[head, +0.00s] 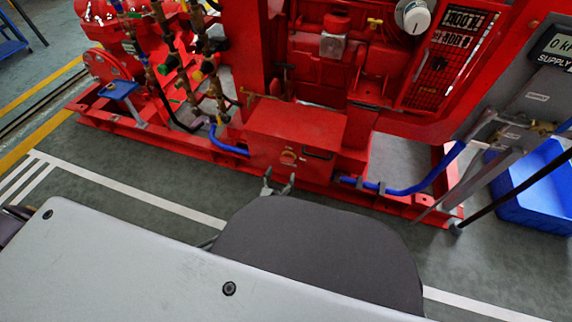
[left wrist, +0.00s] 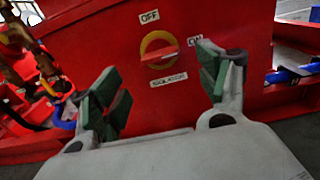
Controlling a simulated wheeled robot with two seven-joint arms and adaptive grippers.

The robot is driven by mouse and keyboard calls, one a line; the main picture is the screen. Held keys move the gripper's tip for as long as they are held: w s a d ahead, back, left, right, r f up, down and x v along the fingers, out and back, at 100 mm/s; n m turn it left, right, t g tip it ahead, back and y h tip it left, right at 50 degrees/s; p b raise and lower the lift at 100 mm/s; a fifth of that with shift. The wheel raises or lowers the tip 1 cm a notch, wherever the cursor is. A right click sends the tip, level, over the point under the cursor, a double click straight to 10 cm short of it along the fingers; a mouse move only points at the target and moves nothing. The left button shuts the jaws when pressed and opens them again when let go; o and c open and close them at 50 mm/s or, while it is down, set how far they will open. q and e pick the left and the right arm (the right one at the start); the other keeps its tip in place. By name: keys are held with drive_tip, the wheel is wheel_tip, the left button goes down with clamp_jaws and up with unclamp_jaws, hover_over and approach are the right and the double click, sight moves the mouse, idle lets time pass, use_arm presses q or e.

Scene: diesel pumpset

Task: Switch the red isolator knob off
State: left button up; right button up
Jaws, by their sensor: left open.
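The red isolator knob (left wrist: 160,55) sits on a yellow ring on the front of a red box (head: 295,125). Its bar lies roughly sideways, in line with the ON label (left wrist: 195,40) at its right. The OFF label (left wrist: 149,16) is above it and the ISOLATOR label (left wrist: 169,79) below. In the head view the knob (head: 289,157) shows small on the box front. My left gripper (left wrist: 157,65) is open, its green-padded fingers either side of the knob in the picture. In the head view the left gripper (head: 278,182) is just before the box, apparently apart from the knob.
The red engine (head: 350,60) and its base frame stand behind and around the box. Blue hoses (head: 405,190) run along both sides. A blue bin (head: 535,190) is on the floor at right, near a stand with a supply panel. Grey floor lies in front.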

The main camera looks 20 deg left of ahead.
sight(287, 160)
use_arm(q)
drive_tip(key=w+b, duration=0.2)
drive_tip(key=w, duration=0.5)
drive_tip(key=shift+w, duration=0.15)
use_arm(e)
drive_tip(key=f, duration=0.2)
drive_tip(key=shift+s+a+f, duration=0.2)
drive_tip(key=shift+f, duration=0.15)
use_arm(q)
drive_tip(key=shift+d, duration=0.1)
use_arm(e)
drive_tip(key=shift+w+r, duration=0.1)
use_arm(q)
drive_tip(key=shift+c, duration=0.9)
drive_tip(key=c, duration=0.7)
drive_tip(key=shift+c, duration=0.6)
